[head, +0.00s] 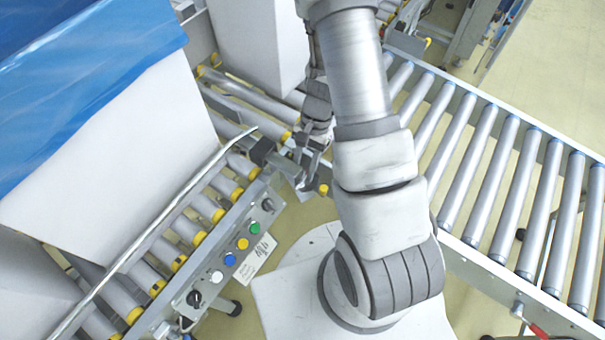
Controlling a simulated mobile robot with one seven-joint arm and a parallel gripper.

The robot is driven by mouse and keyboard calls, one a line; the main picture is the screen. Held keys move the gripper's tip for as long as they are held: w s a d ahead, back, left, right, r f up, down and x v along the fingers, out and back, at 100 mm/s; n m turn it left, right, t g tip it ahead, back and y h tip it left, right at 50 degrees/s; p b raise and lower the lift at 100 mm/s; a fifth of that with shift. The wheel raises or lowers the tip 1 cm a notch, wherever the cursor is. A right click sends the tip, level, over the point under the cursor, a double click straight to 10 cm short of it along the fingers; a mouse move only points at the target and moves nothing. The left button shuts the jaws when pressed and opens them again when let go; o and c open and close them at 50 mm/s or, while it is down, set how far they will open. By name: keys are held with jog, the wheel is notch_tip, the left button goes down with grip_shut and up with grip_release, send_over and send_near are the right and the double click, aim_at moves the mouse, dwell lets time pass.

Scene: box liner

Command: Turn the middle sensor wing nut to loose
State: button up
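My gripper (304,165) is at the conveyor's side rail, partly hidden behind my own arm. It is right beside a small sensor bracket (264,152) with a dark block on top. The fingers are small and overlap the metal parts there, so I cannot tell whether they are open or shut, or whether they touch anything. I cannot make out the middle sensor wing nut; it may be hidden by the gripper or too small. A yellow knob (323,189) shows just below the gripper.
A control panel (230,258) with colored buttons runs along the rail. A curved guide bar (165,215) rises over the rollers. A white box with blue liner (110,130) stands left, another white box (258,45) behind. A roller conveyor (500,190) lies right.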

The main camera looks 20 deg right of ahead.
jog(key=shift+x, duration=0.9)
jog(key=shift+c, duration=0.3)
grip_shut()
